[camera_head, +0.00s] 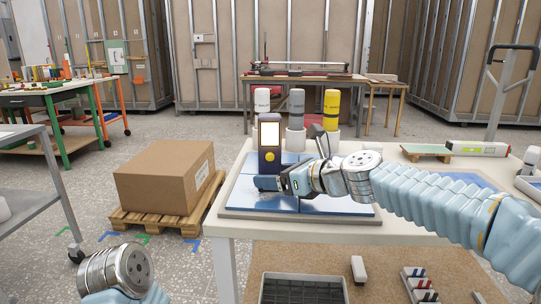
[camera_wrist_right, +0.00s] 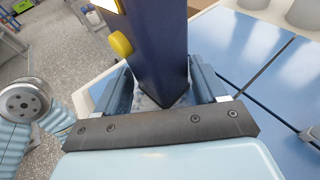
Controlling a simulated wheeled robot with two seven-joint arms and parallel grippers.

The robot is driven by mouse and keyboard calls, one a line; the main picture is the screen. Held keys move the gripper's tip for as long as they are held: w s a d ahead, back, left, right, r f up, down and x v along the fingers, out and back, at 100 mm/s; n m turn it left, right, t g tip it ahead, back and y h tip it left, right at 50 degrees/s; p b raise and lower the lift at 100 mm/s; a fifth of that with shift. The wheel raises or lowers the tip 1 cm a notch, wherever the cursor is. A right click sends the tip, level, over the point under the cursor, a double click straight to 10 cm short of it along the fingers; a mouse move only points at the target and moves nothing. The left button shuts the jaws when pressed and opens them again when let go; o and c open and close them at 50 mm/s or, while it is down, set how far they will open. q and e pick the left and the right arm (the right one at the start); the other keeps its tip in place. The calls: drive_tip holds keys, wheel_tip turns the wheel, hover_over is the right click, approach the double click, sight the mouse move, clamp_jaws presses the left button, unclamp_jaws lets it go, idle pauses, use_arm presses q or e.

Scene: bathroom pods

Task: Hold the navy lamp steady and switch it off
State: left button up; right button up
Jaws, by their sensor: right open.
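The navy lamp (camera_head: 270,165) stands upright on the blue-tiled board at the near left part of the table. Its pale front panel (camera_head: 269,134) looks bright, with a round yellow button (camera_head: 269,156) below it. My right gripper (camera_head: 268,183) is low at the lamp's base. In the right wrist view the lamp's navy body (camera_wrist_right: 158,50) stands between the two open fingers (camera_wrist_right: 162,88), with the yellow button (camera_wrist_right: 121,43) on its left side. I cannot tell whether either finger touches it. My left gripper is out of the picture; only part of my left arm shows at the lower left.
Grey, white and yellow-topped cylinders (camera_head: 296,105) stand close behind the lamp. The blue-tiled board (camera_head: 238,196) lies under it. A cardboard box (camera_head: 168,178) sits on a pallet left of the table.

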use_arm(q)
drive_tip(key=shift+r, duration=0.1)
use_arm(e)
drive_tip(key=shift+w+a+f, duration=0.15)
drive_tip(key=shift+w+a, duration=0.05)
drive_tip(key=shift+a, duration=0.1)
drive_tip(key=shift+c, duration=0.2)
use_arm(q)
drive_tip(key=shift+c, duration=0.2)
use_arm(e)
drive_tip(key=c, duration=0.4)
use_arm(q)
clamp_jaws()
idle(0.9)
